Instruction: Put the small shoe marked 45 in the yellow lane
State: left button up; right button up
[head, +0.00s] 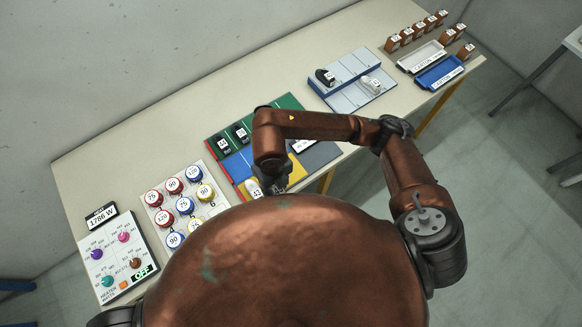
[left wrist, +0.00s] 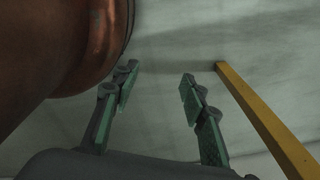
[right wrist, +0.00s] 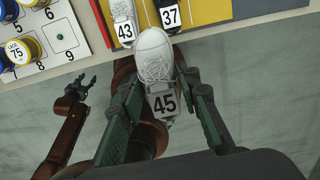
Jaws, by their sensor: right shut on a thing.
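In the right wrist view my right gripper (right wrist: 160,95) is shut on the white shoe marked 45 (right wrist: 154,58), fingers on both sides. Its toe points towards the board and its heel tag faces the camera. It hangs near the table's front edge; I cannot tell its height. The yellow lane (right wrist: 204,10) lies just beyond, with a white shoe marked 43 (right wrist: 122,14) and a dark shoe marked 37 (right wrist: 168,14) at its near end. In the head view my arm partly hides the yellow lane (head: 297,171). My left gripper (left wrist: 157,80) is open and empty over the floor.
Beyond the yellow lane lie a blue lane (head: 237,165) and a green lane with dark shoes (head: 241,133). A board of numbered round pots (head: 184,205) stands to the left. A blue-grey rack with two shoes (head: 348,92) stands farther right.

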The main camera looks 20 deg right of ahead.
jog(key=w+d+f, duration=0.2)
jog(key=w+f, duration=0.1)
jog(key=w+d+f+p, duration=0.1)
jog(key=w+d+f, duration=0.1)
jog(key=w+d, duration=0.1)
jog(key=w+d+f, duration=0.2)
jog(key=w+f, duration=0.1)
jog(key=w, duration=0.1)
jog(key=shift+d+f+p, duration=0.3)
jog(key=shift+d, duration=0.05)
jog(key=shift+w+d+f, duration=0.15)
jog(key=shift+w+f, duration=0.15)
jog(key=shift+f, duration=0.05)
notch_tip(320, 180, down, 3)
jog(key=shift+w+d+f+p, duration=0.1)
jog(key=shift+w+d+p, duration=0.05)
jog(key=shift+p, duration=0.3)
jog(key=shift+f, duration=0.2)
pick_arm(q)
jog(key=r, duration=0.1)
jog(key=w+r, duration=0.1)
jog(key=shift+w+a+r, duration=0.1)
jog(key=shift+w+r, duration=0.05)
jog(key=shift+r, duration=0.15)
pick_arm(e)
jog(key=shift+f, duration=0.1)
